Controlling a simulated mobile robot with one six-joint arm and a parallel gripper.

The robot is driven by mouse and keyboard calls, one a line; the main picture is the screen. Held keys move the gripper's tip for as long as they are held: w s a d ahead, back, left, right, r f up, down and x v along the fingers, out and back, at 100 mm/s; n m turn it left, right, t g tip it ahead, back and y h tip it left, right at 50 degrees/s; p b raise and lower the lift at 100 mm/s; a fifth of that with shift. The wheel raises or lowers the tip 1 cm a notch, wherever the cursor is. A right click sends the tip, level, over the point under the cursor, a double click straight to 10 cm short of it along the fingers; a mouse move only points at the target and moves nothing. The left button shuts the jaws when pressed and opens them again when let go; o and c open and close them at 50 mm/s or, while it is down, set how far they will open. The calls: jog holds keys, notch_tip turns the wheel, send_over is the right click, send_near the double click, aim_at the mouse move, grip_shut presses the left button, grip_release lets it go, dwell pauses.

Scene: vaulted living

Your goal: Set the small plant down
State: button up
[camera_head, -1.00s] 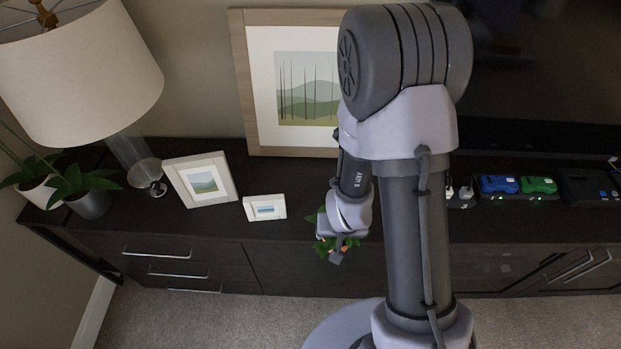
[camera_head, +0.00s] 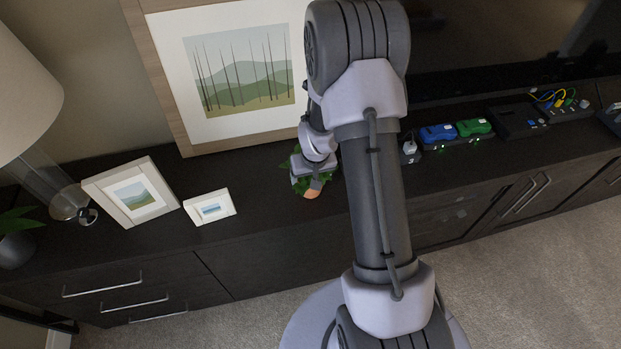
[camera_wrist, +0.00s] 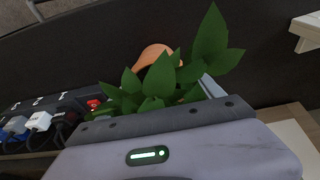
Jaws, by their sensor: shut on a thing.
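The small plant has green leaves and an orange-brown pot. In the head view the small plant (camera_head: 312,192) is at my gripper (camera_head: 308,178), over the dark cabinet top (camera_head: 262,190). My gripper is shut on the plant. In the wrist view the plant's leaves (camera_wrist: 165,80) spread above the gripper body and part of the orange pot (camera_wrist: 152,54) shows behind them. The fingertips are mostly hidden by leaves. I cannot tell whether the pot touches the cabinet top.
A small white frame (camera_head: 210,207) and a larger white frame (camera_head: 130,192) stand left of the gripper. A big wooden-framed picture (camera_head: 180,110) leans behind. A power strip with blue (camera_head: 438,133) and green (camera_head: 474,127) plugs lies right. A lamp (camera_head: 25,95) stands far left.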

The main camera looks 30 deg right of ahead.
jog(key=shift+f+b, duration=0.2)
jog(key=shift+b, duration=0.1)
jog(key=o, duration=2)
jog(key=shift+r, duration=0.1)
jog(key=shift+r, duration=0.1)
jog(key=s+a+r+p, duration=0.2)
jog(key=a+r, duration=0.1)
jog(key=r, duration=0.6)
jog(key=s+a+r+t+p, duration=0.1)
jog(key=s+a+r+p, duration=0.1)
jog(key=r, duration=0.6)
jog(key=s+a+r+p, duration=0.1)
jog(key=s+a+r, duration=0.15)
jog(key=r, duration=0.65)
jog(key=s+a+r+t+y, duration=0.1)
jog(key=s+a+r, duration=0.4)
jog(key=s, duration=0.3)
jog(key=s+a+r+m+t+y, duration=0.1)
jog(key=s+a+r, duration=0.4)
jog(key=s+a, duration=0.1)
jog(key=shift+s+r+y, duration=0.4)
jog(key=shift+s, duration=0.45)
